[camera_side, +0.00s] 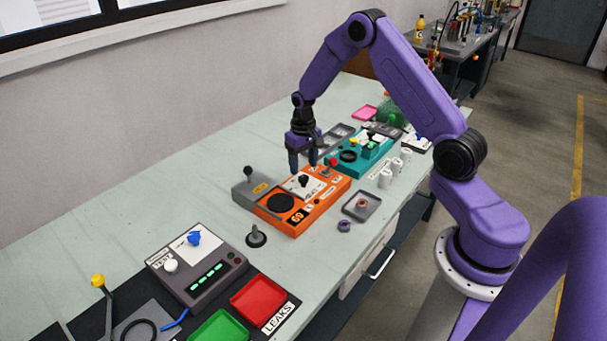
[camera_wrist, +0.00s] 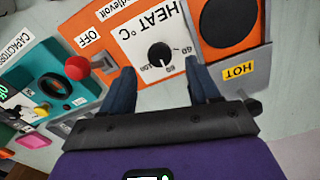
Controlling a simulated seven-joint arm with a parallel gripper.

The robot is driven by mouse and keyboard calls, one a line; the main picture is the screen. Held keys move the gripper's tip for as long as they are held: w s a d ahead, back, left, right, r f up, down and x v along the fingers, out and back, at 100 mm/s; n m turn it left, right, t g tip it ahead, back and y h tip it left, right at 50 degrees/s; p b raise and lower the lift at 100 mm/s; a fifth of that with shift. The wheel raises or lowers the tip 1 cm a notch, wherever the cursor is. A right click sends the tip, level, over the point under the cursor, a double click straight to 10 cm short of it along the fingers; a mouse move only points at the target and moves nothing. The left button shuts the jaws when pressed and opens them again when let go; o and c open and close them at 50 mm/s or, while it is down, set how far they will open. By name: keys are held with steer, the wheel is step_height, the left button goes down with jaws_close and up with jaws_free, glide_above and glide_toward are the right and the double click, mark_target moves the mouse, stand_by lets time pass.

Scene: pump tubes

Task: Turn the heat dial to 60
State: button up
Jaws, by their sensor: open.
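The heat dial (camera_wrist: 160,54) is a black round knob on a white plate marked HEAT °C, with numbers around its edge; a small pale mark shows near its lower side, but its exact setting is too small to tell. The plate sits on an orange unit (camera_side: 281,223), where the dial (camera_side: 303,180) also shows in the side view. A black tag reading 60 (camera_side: 297,217) is on the unit's front. My gripper (camera_side: 303,168) points down just above the dial. In the wrist view, its two fingers (camera_wrist: 160,72) are apart with nothing between them, one towards each side of the dial.
On the orange unit are a round black plate (camera_side: 281,203) and a red knob (camera_side: 332,162). A grey box with a black lever (camera_side: 248,172) adjoins it.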

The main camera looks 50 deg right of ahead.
mark_target(304, 177)
steer(key=shift+f, duration=2.2)
steer(key=c, duration=1)
